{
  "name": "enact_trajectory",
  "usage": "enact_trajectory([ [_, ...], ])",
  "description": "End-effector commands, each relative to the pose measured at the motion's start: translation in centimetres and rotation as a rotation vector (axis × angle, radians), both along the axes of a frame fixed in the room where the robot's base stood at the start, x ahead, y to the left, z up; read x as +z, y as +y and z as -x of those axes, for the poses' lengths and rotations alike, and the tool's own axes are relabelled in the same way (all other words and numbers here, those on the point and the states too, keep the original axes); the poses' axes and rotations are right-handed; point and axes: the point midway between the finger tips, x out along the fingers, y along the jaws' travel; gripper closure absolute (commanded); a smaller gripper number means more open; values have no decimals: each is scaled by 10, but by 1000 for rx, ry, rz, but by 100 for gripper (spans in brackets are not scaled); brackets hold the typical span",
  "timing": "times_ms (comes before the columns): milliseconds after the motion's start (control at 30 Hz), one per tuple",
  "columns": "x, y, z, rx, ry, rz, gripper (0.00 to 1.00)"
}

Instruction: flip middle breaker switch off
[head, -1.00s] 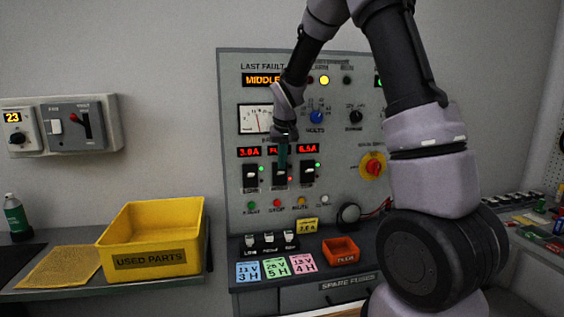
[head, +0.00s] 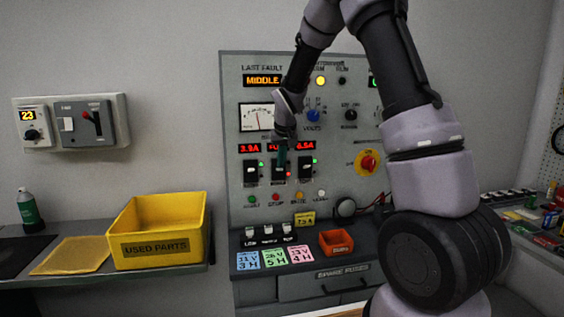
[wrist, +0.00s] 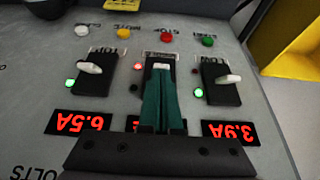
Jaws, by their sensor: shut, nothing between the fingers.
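The middle breaker switch (wrist: 162,67) is a black plate with a short white lever, seen upside down in the wrist view. Its lever sits at the end of the plate nearest the row of push buttons. A red lamp beside it is lit. My gripper (wrist: 163,78) has green fingers, shut and empty, lying over the middle plate with the tips right by the lever; I cannot tell if they touch. The two outer breakers (wrist: 90,70) (wrist: 222,80) have white levers and lit green lamps.
Below are small switches, coloured cards and an orange bin (head: 336,242).

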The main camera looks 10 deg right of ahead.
Motion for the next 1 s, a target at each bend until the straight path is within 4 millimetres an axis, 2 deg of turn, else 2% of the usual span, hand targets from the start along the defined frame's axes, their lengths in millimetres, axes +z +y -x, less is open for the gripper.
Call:
enact_trajectory([
  [433, -22, 0, 8, 0, 3, 0, 100],
  [733, -20, 0, 6, 0, 1, 0, 100],
  [1000, -14, 0, -4, 0, 0, 0, 100],
])
